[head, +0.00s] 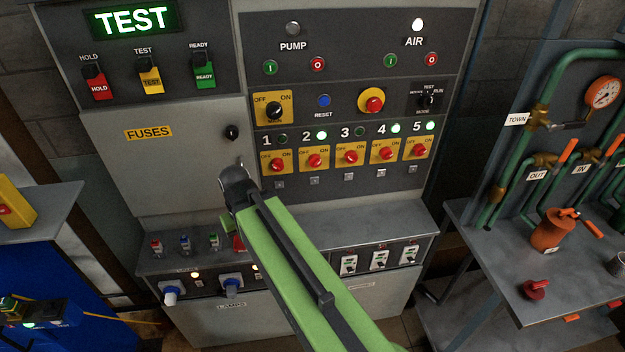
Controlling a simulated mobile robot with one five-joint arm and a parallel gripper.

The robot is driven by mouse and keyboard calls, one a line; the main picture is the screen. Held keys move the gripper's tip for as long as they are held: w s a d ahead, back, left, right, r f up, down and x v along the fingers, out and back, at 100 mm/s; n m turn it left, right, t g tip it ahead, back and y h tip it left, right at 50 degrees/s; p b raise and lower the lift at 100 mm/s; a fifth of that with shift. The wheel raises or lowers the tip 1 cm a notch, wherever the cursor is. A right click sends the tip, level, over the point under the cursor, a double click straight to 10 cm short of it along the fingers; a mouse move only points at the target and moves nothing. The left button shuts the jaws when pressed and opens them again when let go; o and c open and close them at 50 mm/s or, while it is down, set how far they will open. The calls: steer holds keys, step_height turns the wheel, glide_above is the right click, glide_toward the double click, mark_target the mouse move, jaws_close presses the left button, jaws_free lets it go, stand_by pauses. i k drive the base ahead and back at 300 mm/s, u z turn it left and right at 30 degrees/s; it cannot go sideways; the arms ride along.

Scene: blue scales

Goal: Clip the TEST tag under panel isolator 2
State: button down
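The yellow TEST tag (150,80) hangs under its TEST label at the upper left, between the red HOLD tag (99,86) and the green READY tag (205,76). Panel isolator 2 (314,161) is a red rotary switch on a yellow plate, second in a row of several, with a lit green lamp above it. A small pale clip (314,181) sits below it, with no tag seen on it. My gripper (237,172) is in front of the cabinet, left of isolator 1 and below the tags. It is seen from behind; its fingertips are unclear and no tag shows in it.
The grey FUSES door (170,165) with a black knob (232,132) lies left of my gripper. A bench (560,285) with an orange can and green pipes stands at right.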

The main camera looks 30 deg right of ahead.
mark_target(150, 76)
steer(key=u, duration=0.45)
steer(key=k, duration=1.35)
steer(key=u, duration=0.5)
steer(key=i, duration=0.6)
steer(key=u, duration=0.5)
steer(key=i, duration=0.9)
steer(key=u, duration=0.7)
